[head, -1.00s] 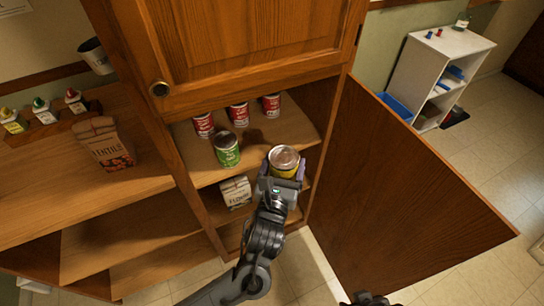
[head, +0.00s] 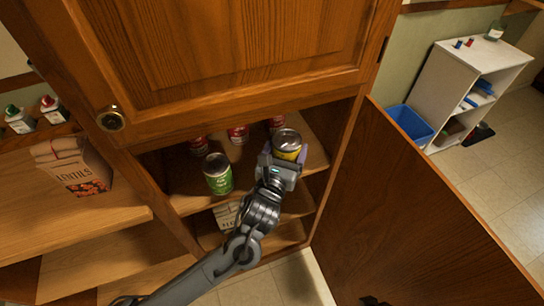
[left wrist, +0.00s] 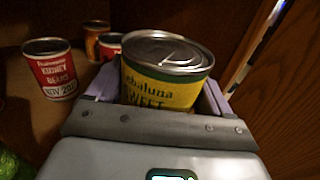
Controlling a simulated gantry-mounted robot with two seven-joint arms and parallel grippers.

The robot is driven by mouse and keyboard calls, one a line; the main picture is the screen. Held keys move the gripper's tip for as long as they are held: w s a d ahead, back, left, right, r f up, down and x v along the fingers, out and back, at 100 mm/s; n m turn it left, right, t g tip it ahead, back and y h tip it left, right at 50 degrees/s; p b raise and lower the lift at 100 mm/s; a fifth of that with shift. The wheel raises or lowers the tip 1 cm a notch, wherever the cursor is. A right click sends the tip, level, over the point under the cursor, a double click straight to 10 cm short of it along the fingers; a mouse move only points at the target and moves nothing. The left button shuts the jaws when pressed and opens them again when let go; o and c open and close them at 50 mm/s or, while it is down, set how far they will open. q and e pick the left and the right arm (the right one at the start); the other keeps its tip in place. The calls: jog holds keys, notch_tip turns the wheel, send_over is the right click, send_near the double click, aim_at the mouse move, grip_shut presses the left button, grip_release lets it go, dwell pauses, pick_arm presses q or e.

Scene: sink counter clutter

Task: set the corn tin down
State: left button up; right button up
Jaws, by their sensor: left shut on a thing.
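The corn tin (head: 288,143), yellow-labelled with a silver lid, is upright between the fingers of my left gripper (head: 283,156). The left wrist view shows its label (left wrist: 160,88) reading "SWEET". My left gripper is shut on it, at the right part of the open cabinet's upper shelf (head: 187,205). The gripper hides the tin's base, so I cannot tell whether it touches the shelf.
A green tin (head: 218,175) stands left of my gripper. Several red tins stand behind, one a kidney beans tin (left wrist: 50,72). The open cabinet door (head: 410,210) bounds the right side. A paper bag (head: 228,214) sits on the shelf below.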

pick_arm(q)
jog(key=shift+w+a+f+b, duration=0.35)
jog(key=shift+w+a+f, duration=0.3)
jog(key=shift+f, duration=0.55)
jog(key=shift+w+a+f+b, duration=0.35)
jog(key=shift+w+a+f, duration=0.3)
jog(key=shift+f, duration=0.5)
jog(key=shift+w+a+f+b, duration=0.35)
jog(key=shift+w+a+f, duration=0.3)
jog(key=shift+f, duration=0.55)
jog(key=shift+d, duration=0.1)
jog(key=shift+w+f, duration=0.1)
jog(key=o, duration=1.3)
